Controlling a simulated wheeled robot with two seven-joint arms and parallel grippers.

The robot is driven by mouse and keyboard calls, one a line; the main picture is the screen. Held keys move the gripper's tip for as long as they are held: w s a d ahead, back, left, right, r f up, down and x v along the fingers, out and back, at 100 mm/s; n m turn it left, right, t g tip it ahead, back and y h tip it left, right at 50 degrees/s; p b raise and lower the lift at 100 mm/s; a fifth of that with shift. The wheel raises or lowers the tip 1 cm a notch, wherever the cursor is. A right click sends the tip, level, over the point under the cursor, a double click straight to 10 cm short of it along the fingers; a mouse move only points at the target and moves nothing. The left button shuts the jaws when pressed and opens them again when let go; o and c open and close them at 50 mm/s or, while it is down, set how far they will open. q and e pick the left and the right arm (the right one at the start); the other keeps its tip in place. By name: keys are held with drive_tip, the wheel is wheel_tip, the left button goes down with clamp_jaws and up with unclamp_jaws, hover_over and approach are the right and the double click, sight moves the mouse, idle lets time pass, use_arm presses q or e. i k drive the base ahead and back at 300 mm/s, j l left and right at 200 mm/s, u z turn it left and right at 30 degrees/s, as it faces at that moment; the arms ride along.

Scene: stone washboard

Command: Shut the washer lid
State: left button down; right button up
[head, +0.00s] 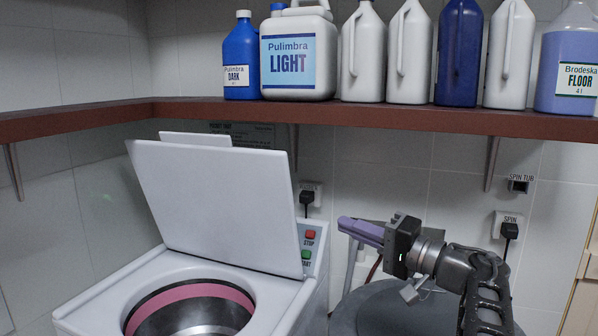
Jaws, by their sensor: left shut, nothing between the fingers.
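The white washer (95,310) stands at the lower left, with its round drum opening (190,312) uncovered. Its white square lid (215,200) is open, standing up and leaning back over the rear of the opening. My left gripper (345,224) is to the right of the lid, with its purple fingers shut, empty and pointing left. A gap shows between the fingertips and the lid's right edge. My left arm rises from the lower right. My right gripper is not in view.
A brown shelf (330,114) with several detergent bottles, including a Pulimbra Light jug (297,60), runs above the washer. A panel with red and green buttons (309,245) is beside the lid. A grey round top (370,310) lies below my gripper. Plugs (307,197) are on the wall.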

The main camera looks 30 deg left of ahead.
sight(207, 197)
drive_tip(key=i+j, duration=0.65)
drive_tip(key=i, duration=0.15)
